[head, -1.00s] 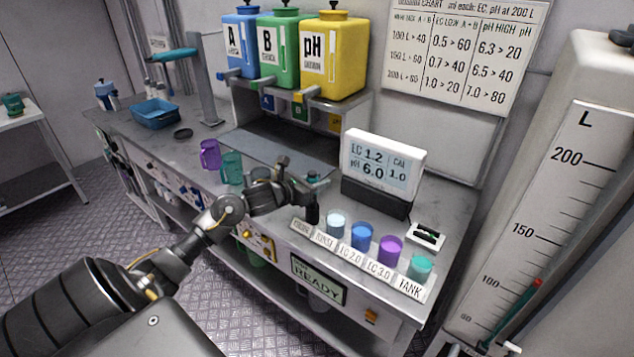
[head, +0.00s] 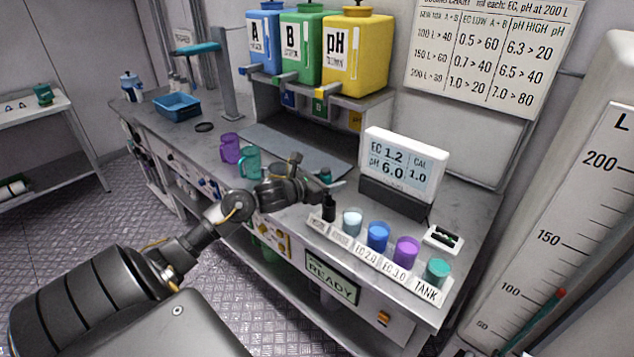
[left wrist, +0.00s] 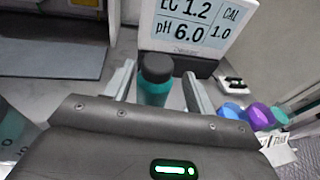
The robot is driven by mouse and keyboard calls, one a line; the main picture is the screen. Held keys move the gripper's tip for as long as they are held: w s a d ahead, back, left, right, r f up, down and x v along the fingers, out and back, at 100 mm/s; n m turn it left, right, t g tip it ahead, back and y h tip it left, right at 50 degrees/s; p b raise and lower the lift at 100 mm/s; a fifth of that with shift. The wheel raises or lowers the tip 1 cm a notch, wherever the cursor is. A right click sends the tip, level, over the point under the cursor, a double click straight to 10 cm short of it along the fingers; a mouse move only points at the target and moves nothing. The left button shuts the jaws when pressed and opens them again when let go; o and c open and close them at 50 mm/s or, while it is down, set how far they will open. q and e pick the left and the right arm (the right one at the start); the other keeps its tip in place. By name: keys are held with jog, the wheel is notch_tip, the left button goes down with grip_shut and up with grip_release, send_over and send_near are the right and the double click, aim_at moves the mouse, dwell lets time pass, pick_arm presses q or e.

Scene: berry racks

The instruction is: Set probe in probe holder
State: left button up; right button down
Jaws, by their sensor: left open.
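The probe (left wrist: 155,85), a teal cylinder with a black cap, stands between the fingers of my left gripper (left wrist: 162,92) in the left wrist view. A finger shows on each side of it, with gaps, so the gripper is open around it. In the head view the left gripper (head: 328,187) is at the front of the bench, with a small teal top (head: 326,174) at its fingertips. A black upright piece (head: 329,208), likely the probe holder, stands just below, at the left end of the label row. Whether the probe sits in it is hidden. My right gripper is not in view.
Several cups stand right of the black piece, including a blue cup (head: 377,236) and a purple cup (head: 405,250). The meter display (head: 403,165) stands behind. A teal mug (head: 250,162) and purple mug (head: 229,148) are left of the gripper.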

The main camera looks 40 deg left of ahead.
pick_arm(q)
jog(key=b+v, duration=0.2)
jog(key=v, duration=0.7)
jog(key=shift+a, duration=0.1)
dwell(0.5)
